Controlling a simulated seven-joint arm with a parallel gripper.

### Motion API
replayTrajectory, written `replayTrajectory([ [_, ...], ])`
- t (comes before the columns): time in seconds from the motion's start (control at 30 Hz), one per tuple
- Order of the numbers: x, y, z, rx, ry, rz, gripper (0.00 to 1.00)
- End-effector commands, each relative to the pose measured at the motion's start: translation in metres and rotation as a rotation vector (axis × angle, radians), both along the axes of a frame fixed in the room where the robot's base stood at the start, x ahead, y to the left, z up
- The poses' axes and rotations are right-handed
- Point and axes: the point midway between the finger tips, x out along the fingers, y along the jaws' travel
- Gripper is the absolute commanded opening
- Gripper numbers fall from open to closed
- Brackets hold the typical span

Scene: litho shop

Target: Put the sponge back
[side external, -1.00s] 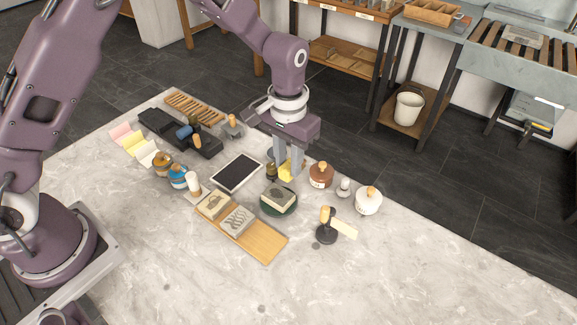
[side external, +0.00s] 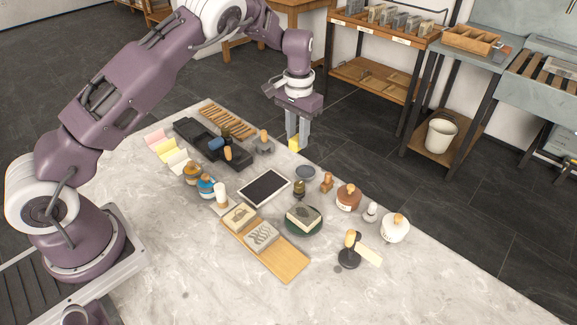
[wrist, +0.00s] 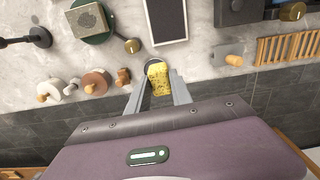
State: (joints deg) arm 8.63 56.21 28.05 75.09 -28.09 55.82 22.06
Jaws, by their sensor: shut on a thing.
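The yellow sponge (side external: 294,146) is held between the fingers of my gripper (side external: 298,140), in the air around the table's back edge. In the wrist view the sponge (wrist: 158,79) sits between the two finger tips of my gripper (wrist: 159,92), which are shut on it. A small round grey dish (side external: 306,172) stands on the table, below and to the right of the sponge in the side view. In the wrist view the sponge hides most of the dish, and only its rim (wrist: 152,65) shows.
A dark slab (side external: 264,186), a wooden stamp (side external: 327,181), a brown jar (side external: 348,197) and a white jar (side external: 395,228) stand around the dish. A carved block (side external: 303,217) rests on a green round base. The table's front right is clear.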

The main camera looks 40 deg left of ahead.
Motion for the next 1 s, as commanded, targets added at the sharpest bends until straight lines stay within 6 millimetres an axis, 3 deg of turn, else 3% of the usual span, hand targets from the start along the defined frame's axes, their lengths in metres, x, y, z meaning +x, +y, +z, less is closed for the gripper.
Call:
replayTrajectory([
  [0.03, 0.008, 0.021, -0.003, 0.003, -0.002, -0.005, 0.00],
  [0.1, 0.016, 0.041, -0.004, 0.002, -0.004, -0.021, 0.00],
  [0.2, 0.021, 0.057, -0.007, 0.000, -0.006, -0.040, 0.00],
  [0.4, 0.021, 0.061, -0.052, 0.000, -0.004, -0.047, 0.00],
  [0.7, 0.021, 0.060, -0.099, 0.000, -0.004, -0.047, 0.00],
  [1.0, 0.022, 0.060, -0.105, -0.001, -0.008, -0.046, 0.00],
])
